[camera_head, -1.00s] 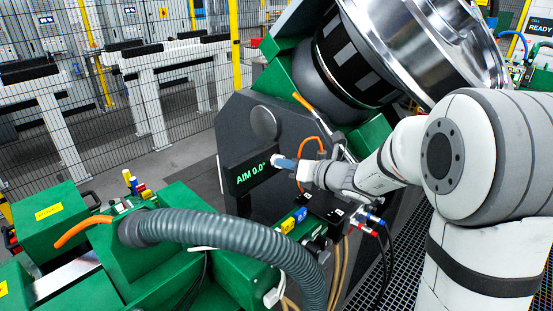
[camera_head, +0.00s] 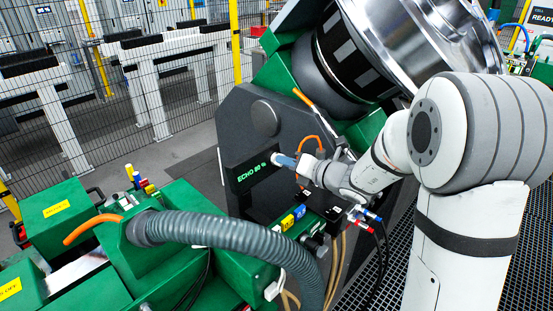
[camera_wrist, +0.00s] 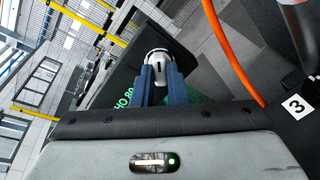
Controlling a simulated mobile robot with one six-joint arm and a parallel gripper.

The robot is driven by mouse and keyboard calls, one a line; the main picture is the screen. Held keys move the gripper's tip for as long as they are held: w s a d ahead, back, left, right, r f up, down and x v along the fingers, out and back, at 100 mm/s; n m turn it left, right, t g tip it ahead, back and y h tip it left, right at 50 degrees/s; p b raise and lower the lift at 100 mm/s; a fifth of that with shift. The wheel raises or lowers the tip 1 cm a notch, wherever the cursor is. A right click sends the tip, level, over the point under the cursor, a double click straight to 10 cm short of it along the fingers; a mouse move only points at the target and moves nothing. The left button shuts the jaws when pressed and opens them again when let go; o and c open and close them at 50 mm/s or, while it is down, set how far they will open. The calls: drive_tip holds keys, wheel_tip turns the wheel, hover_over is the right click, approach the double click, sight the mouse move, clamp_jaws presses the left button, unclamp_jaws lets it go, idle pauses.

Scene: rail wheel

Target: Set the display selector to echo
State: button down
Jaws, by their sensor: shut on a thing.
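The display (camera_head: 252,175) is a dark panel on the grey machine, with green text that reads "ECHO 80 %". In the wrist view the display (camera_wrist: 122,97) shows part of the same green text, partly covered by my fingers. The selector (camera_wrist: 158,58) is a small silver knob at the display's edge. My gripper (camera_head: 281,160) reaches it from the right; in the wrist view its blue fingers (camera_wrist: 158,76) are shut on the knob, one on each side. In the head view the knob is hidden by the fingers.
A large shiny wheel (camera_head: 420,40) sits above right of the display. An orange cable (camera_wrist: 232,55) curves close beside my gripper. A thick grey hose (camera_head: 215,232) and green housings (camera_head: 170,265) stand in front. A mesh fence (camera_head: 95,130) lies behind.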

drive_tip(key=shift+r, duration=0.1)
drive_tip(key=shift+m+p, duration=1.4)
drive_tip(key=shift+p, duration=0.2)
drive_tip(key=c, duration=1.3)
unclamp_jaws()
drive_tip(key=p+v, duration=0.1)
drive_tip(key=v, duration=0.6)
